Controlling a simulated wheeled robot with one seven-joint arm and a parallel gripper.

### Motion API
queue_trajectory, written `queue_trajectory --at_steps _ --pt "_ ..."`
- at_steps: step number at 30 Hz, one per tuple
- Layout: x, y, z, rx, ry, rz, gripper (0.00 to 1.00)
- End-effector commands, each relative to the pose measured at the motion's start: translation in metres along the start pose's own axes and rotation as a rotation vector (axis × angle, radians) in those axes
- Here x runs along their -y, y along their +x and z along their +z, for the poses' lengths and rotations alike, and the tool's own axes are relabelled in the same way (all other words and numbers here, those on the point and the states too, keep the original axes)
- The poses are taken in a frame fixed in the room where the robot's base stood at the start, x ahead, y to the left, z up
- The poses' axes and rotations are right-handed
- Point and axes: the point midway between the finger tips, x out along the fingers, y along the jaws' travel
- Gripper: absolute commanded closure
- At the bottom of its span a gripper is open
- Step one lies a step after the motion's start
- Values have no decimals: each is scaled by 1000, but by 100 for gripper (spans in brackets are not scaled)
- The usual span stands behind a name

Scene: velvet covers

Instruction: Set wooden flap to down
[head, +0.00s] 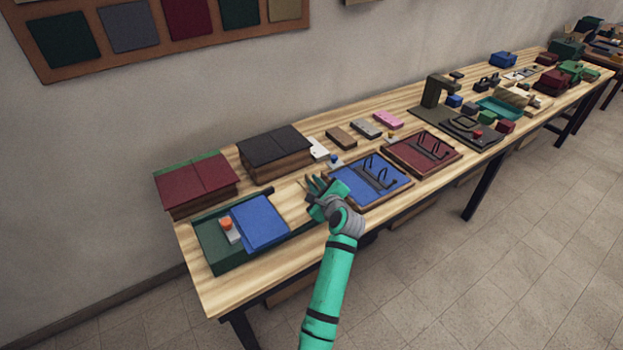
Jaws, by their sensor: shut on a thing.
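My gripper (312,184), at the end of my green arm, is over the front half of the table, at the left edge of a wooden-framed tray with a blue lining (378,183). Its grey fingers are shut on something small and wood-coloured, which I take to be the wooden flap. The fingers and the hand hide most of it, so its angle cannot be told.
A green case with a blue cover and an orange knob (225,224) lies left of my gripper. Two lidded boxes, one red (198,183) and one black (274,150), stand behind. A red-lined tray (422,152) is to the right. Bare tabletop (290,190) shows left of the gripper.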

Motion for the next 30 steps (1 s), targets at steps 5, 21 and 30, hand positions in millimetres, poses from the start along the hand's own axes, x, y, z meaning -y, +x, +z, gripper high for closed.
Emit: queue_trajectory --at_steps 5,21,30 --pt "-3 3 -13 -4 69 25 100" --pt "-7 5 -22 -7 116 44 100" --pt "-8 6 -21 -7 115 46 82"
